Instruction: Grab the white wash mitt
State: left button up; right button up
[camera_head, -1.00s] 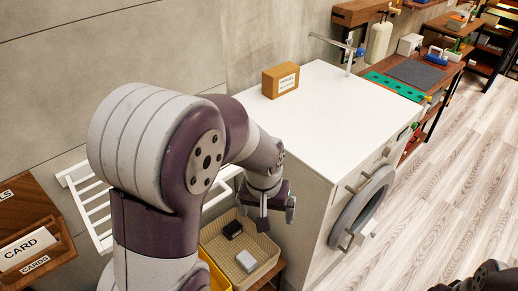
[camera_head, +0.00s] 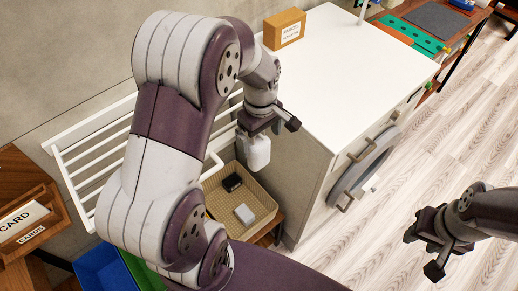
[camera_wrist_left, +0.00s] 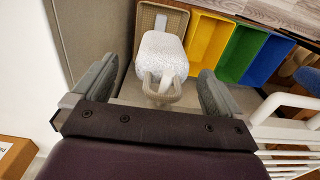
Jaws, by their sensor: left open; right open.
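The white wash mitt (camera_wrist_left: 160,55) shows in the left wrist view as a pale, textured, rounded thing with a beige loop at its near end. In the head view the white mitt (camera_head: 257,153) is just below my left gripper (camera_head: 267,131). In the left wrist view my left gripper (camera_wrist_left: 159,80) is open, with one finger on each side of the loop and visible gaps to both. I cannot tell what holds the mitt up. My right gripper (camera_head: 428,252) is open and empty at the lower right, above the floor.
A beige basket (camera_head: 270,204) below holds a black item (camera_head: 232,182) and a light grey block (camera_head: 244,214). A white slatted rack (camera_head: 95,135) is at the left. The white-topped cabinet (camera_head: 345,75) stands close right of my left gripper. Yellow (camera_wrist_left: 207,45), green and blue bins line up beside the basket.

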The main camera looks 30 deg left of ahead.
pick_arm(q)
jog(key=shift+s+d+f, duration=0.1)
jog(key=shift+s+f, duration=0.1)
jog(key=shift+f, duration=0.35)
jog(key=shift+s+d+f, duration=0.1)
jog(key=shift+s+f, duration=0.1)
jog(key=shift+f, duration=0.55)
jog(key=shift+w+a, duration=0.1)
jog(key=shift+w+f, duration=0.1)
jog(key=shift+w, duration=0.05)
jog(key=shift+c, duration=0.3)
jog(key=c, duration=1)
